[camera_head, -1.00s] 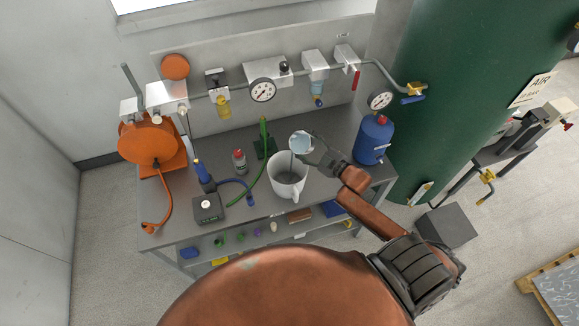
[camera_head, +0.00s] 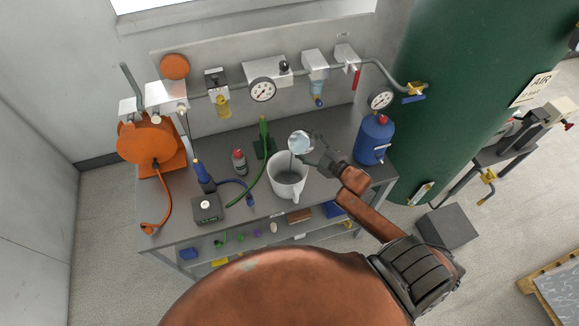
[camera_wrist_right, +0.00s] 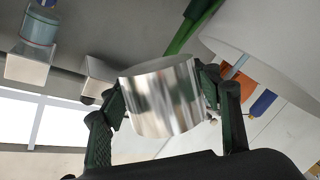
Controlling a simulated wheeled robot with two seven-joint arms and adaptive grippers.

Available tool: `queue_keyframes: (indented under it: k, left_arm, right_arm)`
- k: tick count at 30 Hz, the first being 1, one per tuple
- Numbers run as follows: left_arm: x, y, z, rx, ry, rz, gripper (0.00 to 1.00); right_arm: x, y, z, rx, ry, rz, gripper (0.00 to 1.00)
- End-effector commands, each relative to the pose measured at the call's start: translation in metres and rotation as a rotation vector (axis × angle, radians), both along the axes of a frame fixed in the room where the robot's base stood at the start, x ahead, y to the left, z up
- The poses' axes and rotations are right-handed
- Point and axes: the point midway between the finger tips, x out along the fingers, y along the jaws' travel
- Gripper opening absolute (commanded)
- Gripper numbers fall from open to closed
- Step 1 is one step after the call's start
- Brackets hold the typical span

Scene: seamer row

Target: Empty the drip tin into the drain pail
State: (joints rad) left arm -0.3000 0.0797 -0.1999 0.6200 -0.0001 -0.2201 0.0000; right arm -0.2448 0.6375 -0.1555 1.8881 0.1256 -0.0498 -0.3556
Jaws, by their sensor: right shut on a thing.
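The drip tin (camera_head: 300,143) is a small shiny metal can. My right gripper (camera_head: 312,150) is shut on it and holds it above the far right part of the pail's mouth. In the right wrist view the tin (camera_wrist_right: 162,98) sits between the two dark fingers (camera_wrist_right: 165,105), tilted. A thin grey-blue streak runs from the tin down toward the pail in the head view. The drain pail (camera_head: 287,186) is a white jug-like pail with a handle, upright on the bench. Its pale wall fills the upper right of the wrist view (camera_wrist_right: 270,45). My left gripper is not seen.
The grey bench (camera_head: 232,222) also holds a green hose (camera_head: 247,188), a red-capped can (camera_head: 239,161), a small dark box (camera_head: 207,208) and an orange reel (camera_head: 147,145). A blue bottle (camera_head: 374,139) stands right of my gripper. Gauges and pipes line the back panel (camera_head: 240,124).

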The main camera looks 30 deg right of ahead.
Motion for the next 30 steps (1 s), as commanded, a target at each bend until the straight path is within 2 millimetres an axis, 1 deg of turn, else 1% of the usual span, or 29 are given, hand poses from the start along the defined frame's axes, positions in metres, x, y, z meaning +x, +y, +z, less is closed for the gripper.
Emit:
queue_keyframes:
  k: [30]
  left_arm:
    - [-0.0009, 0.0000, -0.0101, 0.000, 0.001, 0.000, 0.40]
  right_arm:
    - [-0.0003, 0.0014, 0.0056, -0.091, -0.032, -0.001, 0.27]
